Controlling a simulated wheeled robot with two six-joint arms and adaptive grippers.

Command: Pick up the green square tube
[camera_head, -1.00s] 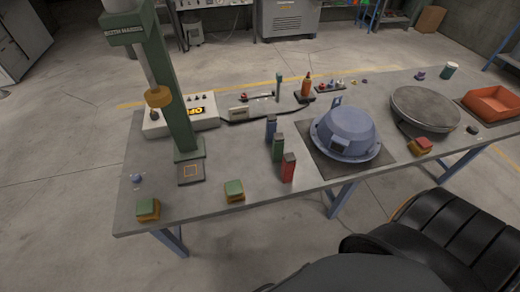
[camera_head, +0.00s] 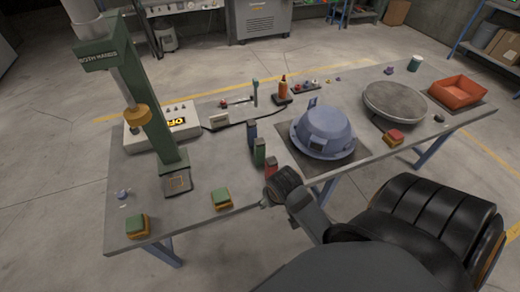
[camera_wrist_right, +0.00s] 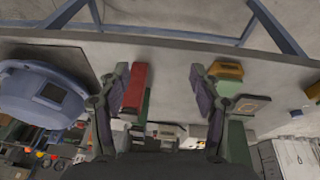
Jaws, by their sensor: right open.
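The green square tube (camera_head: 259,152) stands upright on the workbench in the head view, between the blue tube (camera_head: 252,132) behind it and the red tube (camera_head: 271,167) in front. My right gripper (camera_head: 275,190) is at the bench's front edge, just in front of the red tube and partly covering its lower part. In the right wrist view my right gripper (camera_wrist_right: 160,82) is open, with the red tube (camera_wrist_right: 135,88) showing beside its left finger. The green tube is mostly hidden there. My left gripper is not in view.
A blue hood (camera_head: 325,130) sits on a dark mat right of the tubes. A green press (camera_head: 158,135) stands to the left. A green-and-yellow block (camera_head: 221,198) lies near the front edge.

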